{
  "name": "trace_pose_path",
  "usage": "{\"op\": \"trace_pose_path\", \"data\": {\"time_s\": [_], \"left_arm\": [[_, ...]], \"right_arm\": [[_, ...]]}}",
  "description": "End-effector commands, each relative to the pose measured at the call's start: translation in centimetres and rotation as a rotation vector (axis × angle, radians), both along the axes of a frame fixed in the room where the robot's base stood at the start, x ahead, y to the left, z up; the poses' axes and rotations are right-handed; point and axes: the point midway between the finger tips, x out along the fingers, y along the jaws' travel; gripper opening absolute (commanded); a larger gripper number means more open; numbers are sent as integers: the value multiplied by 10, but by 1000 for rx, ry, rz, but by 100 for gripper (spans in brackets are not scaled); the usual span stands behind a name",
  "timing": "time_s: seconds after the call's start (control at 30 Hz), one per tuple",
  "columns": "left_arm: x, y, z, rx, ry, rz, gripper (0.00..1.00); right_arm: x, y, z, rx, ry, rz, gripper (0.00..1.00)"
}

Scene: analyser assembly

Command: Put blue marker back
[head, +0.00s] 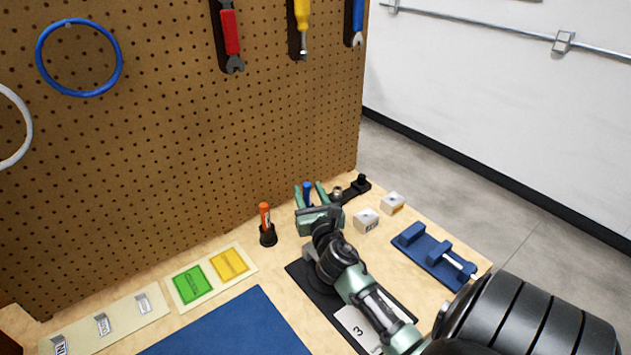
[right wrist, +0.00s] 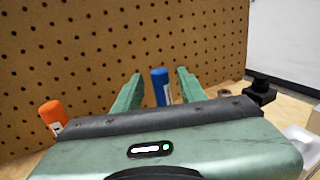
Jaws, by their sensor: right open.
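The blue marker (head: 307,192) stands upright near the pegboard at the back of the table. It also shows in the right wrist view (right wrist: 160,86), between the two fingers. My right gripper (head: 312,190) is open, with one finger on each side of the marker and a gap visible on both sides. The marker's lower part is hidden behind the gripper body, so I cannot see what it stands in. An orange marker (head: 265,216) stands upright in a black holder (head: 267,236) to the left. My left gripper is not in view.
The pegboard (head: 180,130) rises close behind the markers. White blocks (head: 366,221), a black fixture (head: 357,187) and a blue fixture (head: 432,256) stand to the right. Green (head: 193,284) and yellow (head: 230,264) cards and a blue mat (head: 235,328) lie to the left.

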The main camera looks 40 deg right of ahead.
Motion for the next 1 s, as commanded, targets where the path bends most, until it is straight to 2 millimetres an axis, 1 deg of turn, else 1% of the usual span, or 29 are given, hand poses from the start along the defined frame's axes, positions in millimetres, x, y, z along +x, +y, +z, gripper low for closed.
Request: {"op": "trace_pose_path", "data": {"time_s": [0.03,0.2,0.3,0.43,0.6,1.0], "left_arm": [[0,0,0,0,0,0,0],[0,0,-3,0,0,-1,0],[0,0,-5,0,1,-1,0],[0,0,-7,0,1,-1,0],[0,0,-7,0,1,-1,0],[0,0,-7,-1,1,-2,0]], "right_arm": [[-11,6,-1,0,2,1,41],[-44,25,-2,1,2,1,41],[-61,34,-1,1,2,-1,41],[-77,42,-1,2,1,-1,41],[-86,47,0,0,0,-1,41],[-87,48,1,0,0,-1,41]]}}
